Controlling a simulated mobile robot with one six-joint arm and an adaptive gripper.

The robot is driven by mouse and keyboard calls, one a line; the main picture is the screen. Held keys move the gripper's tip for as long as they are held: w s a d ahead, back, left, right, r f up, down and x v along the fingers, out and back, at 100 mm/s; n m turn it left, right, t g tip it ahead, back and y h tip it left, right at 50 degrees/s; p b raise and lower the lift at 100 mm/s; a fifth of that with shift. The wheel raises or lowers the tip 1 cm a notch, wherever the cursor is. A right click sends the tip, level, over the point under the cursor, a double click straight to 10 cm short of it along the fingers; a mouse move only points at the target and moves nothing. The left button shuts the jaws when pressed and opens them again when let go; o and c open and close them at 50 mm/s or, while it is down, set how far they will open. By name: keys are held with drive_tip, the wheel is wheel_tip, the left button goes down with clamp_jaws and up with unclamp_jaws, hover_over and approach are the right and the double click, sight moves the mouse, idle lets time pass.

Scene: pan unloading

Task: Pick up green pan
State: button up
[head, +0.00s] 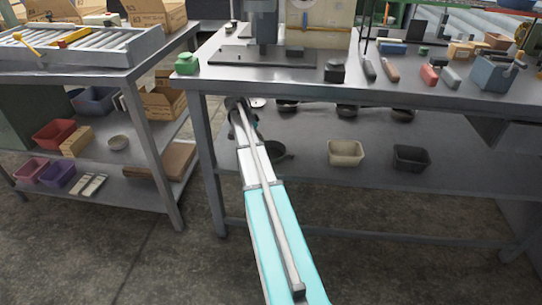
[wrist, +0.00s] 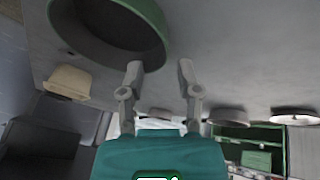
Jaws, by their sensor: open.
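The green pan (wrist: 112,28) is large at the top of the wrist view, with a green outer wall and a dark inside. The top edge of the frame cuts it off. My gripper (wrist: 159,72) is open and empty, its two grey fingers pointing toward the pan's side. The left fingertip is close to the pan's green wall in the picture; whether it touches cannot be told. In the head view my arm reaches under the bench top and hides my fingers. A dark pan (head: 279,150) shows beside my arm on the lower shelf; its colour is unclear there.
A beige bin (head: 345,152) and a dark bin (head: 411,158) stand right on the lower shelf (head: 320,176). Other dark pans (head: 347,111) stand farther back. The bench top (head: 290,86) overhangs my arm. A left rack (head: 150,150) holds bins.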

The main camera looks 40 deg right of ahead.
sight(275, 154)
drive_tip(key=shift+w+b+x, duration=0.2)
drive_tip(key=shift+b+x, duration=1)
drive_tip(key=shift+x, duration=0.25)
drive_tip(key=shift+b+x, duration=0.9)
drive_tip(key=shift+x, duration=0.15)
drive_tip(key=shift+c, duration=0.2)
drive_tip(key=shift+a, duration=0.1)
clamp_jaws()
